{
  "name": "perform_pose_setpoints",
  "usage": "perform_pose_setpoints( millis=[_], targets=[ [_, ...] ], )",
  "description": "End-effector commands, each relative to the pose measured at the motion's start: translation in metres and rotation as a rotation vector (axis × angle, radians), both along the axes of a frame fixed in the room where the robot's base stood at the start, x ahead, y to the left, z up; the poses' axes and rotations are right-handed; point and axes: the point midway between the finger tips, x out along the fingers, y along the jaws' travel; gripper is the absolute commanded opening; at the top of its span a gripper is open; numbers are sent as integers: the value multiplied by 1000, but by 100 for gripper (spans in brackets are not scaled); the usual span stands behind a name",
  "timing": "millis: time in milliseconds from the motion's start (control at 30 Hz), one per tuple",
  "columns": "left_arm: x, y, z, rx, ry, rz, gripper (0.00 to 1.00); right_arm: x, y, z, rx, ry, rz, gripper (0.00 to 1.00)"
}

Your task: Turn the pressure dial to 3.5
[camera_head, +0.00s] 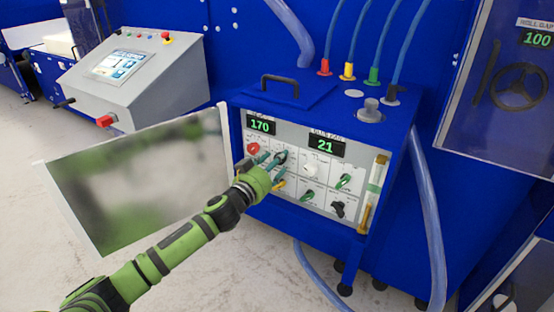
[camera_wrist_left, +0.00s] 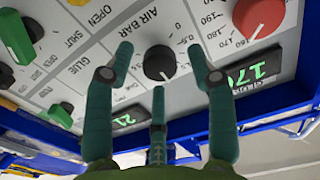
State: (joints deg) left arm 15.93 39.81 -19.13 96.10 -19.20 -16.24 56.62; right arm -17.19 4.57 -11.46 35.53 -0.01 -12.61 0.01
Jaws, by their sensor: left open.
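The pressure dial is a black round knob (camera_wrist_left: 159,63) with a white pointer line, set in a white panel under an "AIR BAR" label with a scale around it. It also shows small in the head view (camera_head: 281,156), partly hidden by the fingers. My left gripper (camera_head: 272,160) reaches the panel from the lower left. In the left wrist view, its teal fingers (camera_wrist_left: 160,60) are open, one on each side of the black knob and a third below it in the picture. Gaps show between fingers and knob; I cannot tell whether any finger touches it. The pointer's exact reading is unclear.
A red dial (camera_wrist_left: 262,17) sits close beside the gripper. Green-handled valves (camera_head: 343,181) and a black knob (camera_head: 338,209) are on the same panel. Displays read 170 (camera_head: 261,126) and 21 (camera_head: 326,147). An open cover (camera_head: 140,178) hangs left of the blue box, near my arm.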

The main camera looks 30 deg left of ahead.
Motion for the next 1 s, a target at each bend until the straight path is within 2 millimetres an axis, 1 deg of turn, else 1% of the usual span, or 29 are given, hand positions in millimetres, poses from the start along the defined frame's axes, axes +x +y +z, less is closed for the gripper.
perform_pose_setpoints(
  millis=[100, 367, 400, 467, 500, 533, 833, 1000],
  targets=[
    [7, -1, 1, 1, -1, 0, 56, 0, 0, 2, 0, 0, 0, 40],
    [9, -1, 0, 1, 0, -1, 56, 0, 0, 2, 0, 0, 0, 40],
    [9, -1, 0, 1, 0, -1, 52, 0, 0, 2, 0, 0, 0, 40],
    [9, -1, 0, 1, 0, -1, 28, 0, 0, 2, 0, 0, 0, 40],
    [9, -1, 0, 1, 0, -1, 12, 0, 0, 2, 0, 0, 0, 40],
    [9, -1, 0, 1, 0, -1, 0, 0, 0, 2, 0, 0, 0, 40],
    [9, -1, 0, 10, -1, -1, 0, 0, 0, 2, 0, 0, 0, 40],
    [9, -1, 1, 58, -5, -1, 0, 0, 0, 3, 0, 0, 0, 40]
  ],
)
